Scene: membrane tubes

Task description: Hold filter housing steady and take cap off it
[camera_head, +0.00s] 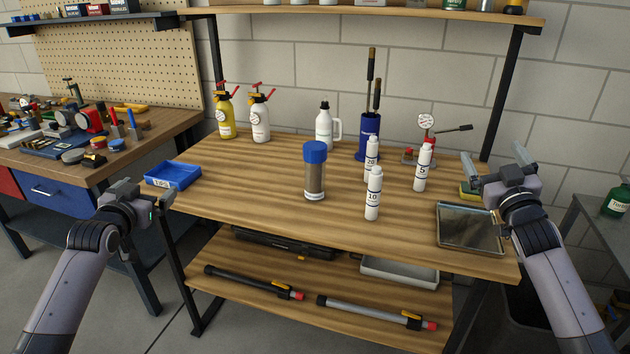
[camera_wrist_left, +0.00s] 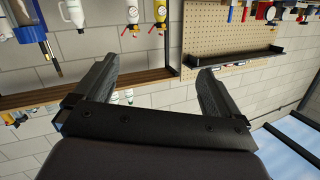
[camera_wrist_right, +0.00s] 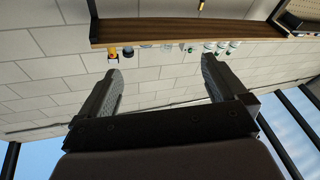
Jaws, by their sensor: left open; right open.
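The filter housing (camera_head: 315,180) stands upright near the middle of the wooden table, a clear cylinder with brownish contents and a pale base. Its blue cap (camera_head: 316,152) sits on top of it. My left gripper (camera_head: 148,194) is open and empty at the table's left edge, well left of the housing; its fingers also show in the left wrist view (camera_wrist_left: 158,85). My right gripper (camera_head: 500,164) is open and empty at the table's right side, far from the housing; its fingers also show in the right wrist view (camera_wrist_right: 164,80). Neither wrist view shows the housing.
White numbered bottles (camera_head: 374,195) stand close right of the housing. Behind are spray bottles (camera_head: 261,118), a white jug (camera_head: 324,130), a blue holder (camera_head: 369,140) and a gauge pump (camera_head: 427,130). A blue tray (camera_head: 173,175) lies left, a metal tray (camera_head: 469,228) right. The table's front left is clear.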

